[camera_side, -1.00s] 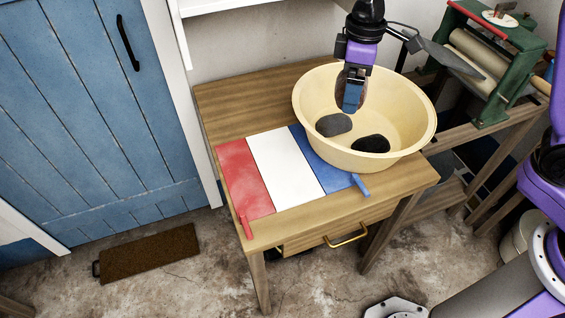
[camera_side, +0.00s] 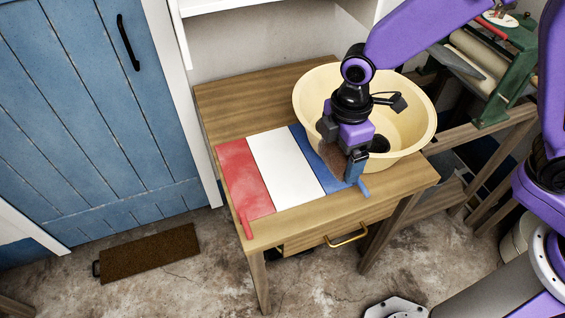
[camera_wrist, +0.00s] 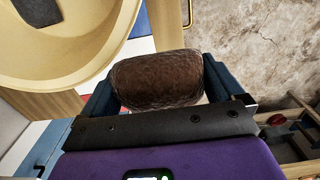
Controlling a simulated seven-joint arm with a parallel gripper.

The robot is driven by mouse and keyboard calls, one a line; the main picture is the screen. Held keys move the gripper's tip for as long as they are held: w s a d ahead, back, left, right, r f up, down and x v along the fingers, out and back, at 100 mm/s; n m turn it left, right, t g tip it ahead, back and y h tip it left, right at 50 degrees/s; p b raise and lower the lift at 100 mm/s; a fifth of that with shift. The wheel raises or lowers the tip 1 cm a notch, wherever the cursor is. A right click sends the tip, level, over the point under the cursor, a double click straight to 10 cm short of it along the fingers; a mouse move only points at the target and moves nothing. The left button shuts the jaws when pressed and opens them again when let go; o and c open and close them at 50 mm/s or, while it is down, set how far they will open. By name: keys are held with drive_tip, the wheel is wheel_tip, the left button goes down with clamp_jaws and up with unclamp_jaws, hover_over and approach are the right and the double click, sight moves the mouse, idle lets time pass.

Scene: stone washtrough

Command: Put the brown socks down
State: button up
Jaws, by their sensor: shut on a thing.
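My gripper (camera_side: 346,166) is shut on the brown socks (camera_wrist: 157,80), a rolled, dark brown bundle. In the wrist view the bundle sits between the two blue fingers. In the side view the brown socks (camera_side: 331,158) show partly behind the near finger, over the blue panel (camera_side: 312,166) at the front left of the basin. I cannot tell whether they touch the panel. The panel is one of three, beside a white panel (camera_side: 285,165) and a red panel (camera_side: 244,178).
A cream basin (camera_side: 418,106) stands on the wooden table (camera_side: 240,103), close behind my gripper. A black bundle (camera_side: 380,143) lies in it; a dark grey bundle shows in the wrist view (camera_wrist: 38,10). A blue tab (camera_side: 364,189) sticks out at the panel's front edge. The red and white panels are bare.

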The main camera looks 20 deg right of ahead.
drive_tip(key=shift+w+a+f, duration=0.1)
drive_tip(key=shift+w+f, duration=0.05)
drive_tip(key=shift+f, duration=0.2)
drive_tip(key=w+a+f, duration=0.4)
drive_tip(key=w+a, duration=0.1)
drive_tip(key=w, duration=0.2)
hover_over(280, 174)
drive_tip(key=f, duration=0.4)
drive_tip(key=shift+s+d+f, duration=0.15)
drive_tip(key=shift+s+f, duration=0.2)
drive_tip(key=shift+s, duration=0.05)
drive_tip(key=shift+w+f, duration=0.2)
drive_tip(key=shift+f, duration=0.1)
drive_tip(key=shift+w+a+f, duration=0.1)
drive_tip(key=shift+a+f, duration=0.05)
drive_tip(key=shift+f, duration=0.75)
drive_tip(key=shift+w+a+f, duration=0.1)
drive_tip(key=shift+f, duration=0.8)
drive_tip(key=shift+f, duration=0.15)
drive_tip(key=o, duration=0.7)
